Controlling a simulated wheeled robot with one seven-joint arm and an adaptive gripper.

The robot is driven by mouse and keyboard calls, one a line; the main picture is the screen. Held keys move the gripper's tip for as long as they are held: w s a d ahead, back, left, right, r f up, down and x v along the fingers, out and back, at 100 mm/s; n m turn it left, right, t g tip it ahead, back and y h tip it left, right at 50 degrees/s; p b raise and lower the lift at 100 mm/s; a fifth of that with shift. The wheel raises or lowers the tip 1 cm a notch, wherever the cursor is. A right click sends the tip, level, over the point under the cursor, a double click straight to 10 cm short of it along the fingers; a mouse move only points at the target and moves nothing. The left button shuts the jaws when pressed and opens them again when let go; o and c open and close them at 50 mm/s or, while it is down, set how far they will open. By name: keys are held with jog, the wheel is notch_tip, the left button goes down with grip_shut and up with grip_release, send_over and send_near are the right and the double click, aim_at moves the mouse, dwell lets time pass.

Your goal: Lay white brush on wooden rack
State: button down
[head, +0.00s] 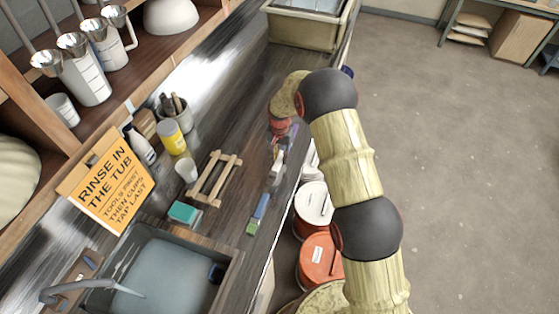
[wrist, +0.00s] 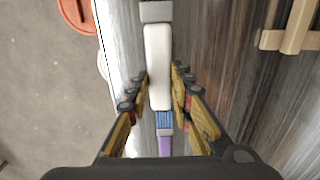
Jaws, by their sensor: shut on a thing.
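The white brush (wrist: 157,60) lies lengthwise between the fingers of my gripper (wrist: 160,78) in the wrist view, with a grey end at the top and a blue part at the bottom. My gripper is shut on its white body. In the head view the white brush (head: 277,162) is near the counter's right edge, small and partly hidden by my gripper. The wooden rack (head: 213,180), a light frame of slats, stands on the counter to its left and looks empty. A corner of the rack (wrist: 290,38) shows at the upper right of the wrist view.
A purple item (wrist: 165,146) is just below the brush. A blue-and-green brush (head: 260,210) lies nearer on the counter. A white cup (head: 186,170), teal block (head: 182,212), yellow jar (head: 172,138) and water tub (head: 232,268) surround the rack. Buckets (head: 318,260) stand below the edge.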

aim_at(280, 161)
jog(key=f, duration=0.1)
jog(key=w+f, duration=0.1)
jog(key=f, duration=0.1)
jog(key=shift+f, duration=0.5)
jog(key=shift+f, duration=0.15)
jog(key=c, duration=1.6)
grip_release()
jog(key=shift+p, duration=0.45)
jog(key=shift+s+r+b, duration=0.15)
jog(key=shift+r+b, duration=0.5)
jog(key=shift+r, duration=3.35)
